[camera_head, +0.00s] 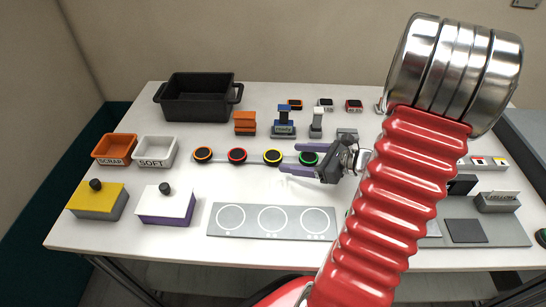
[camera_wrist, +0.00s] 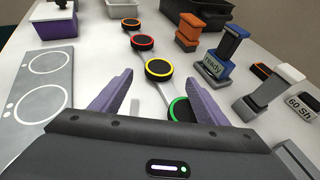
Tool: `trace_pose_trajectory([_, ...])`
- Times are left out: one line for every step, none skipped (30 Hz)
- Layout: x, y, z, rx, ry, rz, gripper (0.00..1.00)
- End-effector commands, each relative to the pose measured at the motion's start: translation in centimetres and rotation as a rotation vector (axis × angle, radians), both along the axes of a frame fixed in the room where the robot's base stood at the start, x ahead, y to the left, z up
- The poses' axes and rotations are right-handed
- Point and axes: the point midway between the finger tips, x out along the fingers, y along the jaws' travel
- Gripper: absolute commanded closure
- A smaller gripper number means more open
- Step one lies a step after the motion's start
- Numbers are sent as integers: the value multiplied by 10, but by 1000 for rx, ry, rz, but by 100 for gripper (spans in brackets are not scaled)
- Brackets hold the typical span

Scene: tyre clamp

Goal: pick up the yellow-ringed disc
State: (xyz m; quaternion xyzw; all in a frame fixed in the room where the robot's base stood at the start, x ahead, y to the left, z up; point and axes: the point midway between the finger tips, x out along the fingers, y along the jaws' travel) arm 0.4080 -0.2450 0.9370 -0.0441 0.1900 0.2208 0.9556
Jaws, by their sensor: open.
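The yellow-ringed disc (camera_head: 272,157) is black with a yellow rim and lies on a pale strip in a row of discs. In the wrist view the yellow-ringed disc (camera_wrist: 159,70) is ahead of the fingertips, about midway between their lines. My gripper (camera_head: 292,164) is open and empty, its purple fingers pointing left toward the disc. In the wrist view my gripper (camera_wrist: 155,98) has a finger on each side of the strip. The green-ringed disc (camera_head: 308,158) is close by the fingers, and in the wrist view the green-ringed disc (camera_wrist: 181,109) shows between them, partly hidden.
A red-ringed disc (camera_head: 237,156) and an orange-ringed disc (camera_head: 203,154) continue the row leftward. A grey plate with circles (camera_head: 272,236) lies in front. A blue "ready" stand (camera_head: 284,122) and an orange block (camera_head: 245,122) stand behind. SCRAP (camera_head: 115,160) and SOFT (camera_head: 155,163) bins are left.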

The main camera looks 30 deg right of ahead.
Motion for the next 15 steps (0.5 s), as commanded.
trace_pose_trajectory([2, 2, -1, 1, 0, 2, 32])
trace_pose_trajectory([3, 2, -2, 1, 1, 1, 32])
trace_pose_trajectory([4, 2, -2, 1, 0, 0, 32])
trace_pose_trajectory([4, 2, -2, 1, 0, 0, 32])
trace_pose_trajectory([4, 2, -2, 0, 0, -1, 32])
trace_pose_trajectory([4, 2, -2, 0, 0, -1, 32])
trace_pose_trajectory([3, 2, -2, 0, 0, -1, 32])
trace_pose_trajectory([3, 2, -2, 0, 0, -1, 32])
trace_pose_trajectory([3, 1, -2, 0, 0, -1, 32])
trace_pose_trajectory([3, 1, -2, 0, 0, -1, 32])
trace_pose_trajectory([3, 2, -2, 0, 0, -1, 32])
trace_pose_trajectory([4, 2, -2, 0, 0, -1, 32])
trace_pose_trajectory([4, 2, -2, 0, 0, -1, 32])
trace_pose_trajectory([5, 3, -3, 0, 0, -1, 32])
trace_pose_trajectory([7, 4, -4, 2, 1, -1, 32])
